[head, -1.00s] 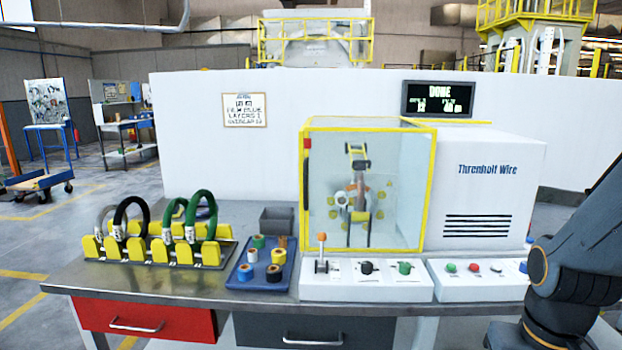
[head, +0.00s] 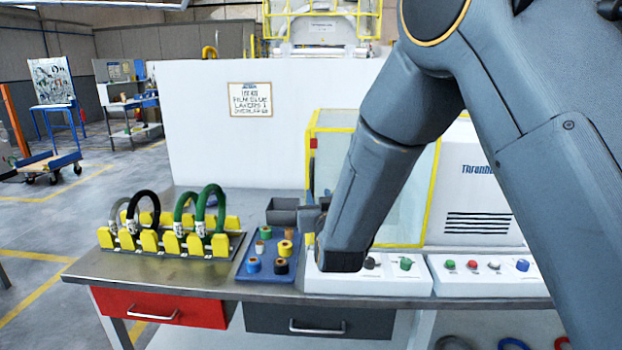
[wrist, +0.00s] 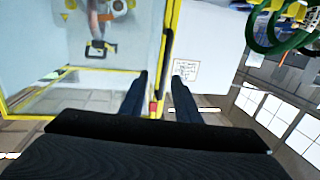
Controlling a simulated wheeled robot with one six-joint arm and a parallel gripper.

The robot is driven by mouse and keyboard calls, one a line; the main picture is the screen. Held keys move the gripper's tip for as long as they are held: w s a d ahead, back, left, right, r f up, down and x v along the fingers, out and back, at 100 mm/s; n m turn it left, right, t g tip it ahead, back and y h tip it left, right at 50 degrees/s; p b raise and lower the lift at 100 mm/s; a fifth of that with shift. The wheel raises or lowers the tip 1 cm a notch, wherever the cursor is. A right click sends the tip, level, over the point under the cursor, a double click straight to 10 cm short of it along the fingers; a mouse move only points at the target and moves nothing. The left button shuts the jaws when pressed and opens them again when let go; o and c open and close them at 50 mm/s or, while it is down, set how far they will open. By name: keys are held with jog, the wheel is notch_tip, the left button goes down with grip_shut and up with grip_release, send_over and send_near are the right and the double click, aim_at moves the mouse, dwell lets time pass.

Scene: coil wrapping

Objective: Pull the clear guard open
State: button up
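The clear guard (head: 412,215) is a see-through box with a yellow frame on the wrapping machine, partly hidden behind my arm in the head view. It looks closed. In the wrist view, the guard (wrist: 60,85) fills the left side, and a dark handle (wrist: 167,60) runs along its yellow edge with a red block by it. My gripper (wrist: 160,77) is open, with one finger on each side of this edge in the picture. I cannot tell whether the fingers reach around the handle or touch it.
A control panel (head: 405,275) with knobs stands below the guard, close to my arm. To the left are a blue tray (head: 250,277) of rolls, a grey bin (head: 283,211) and a rack (head: 180,252) of coils. A button panel (head: 480,280) is at right.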

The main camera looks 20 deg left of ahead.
aim_at(312, 184)
jog(key=x, duration=0.2)
jog(key=p+x, duration=0.1)
jog(key=x, duration=0.2)
jog(key=a+r+p+x, duration=0.1)
jog(key=x, duration=0.2)
jog(key=shift+s, duration=0.2)
grip_shut()
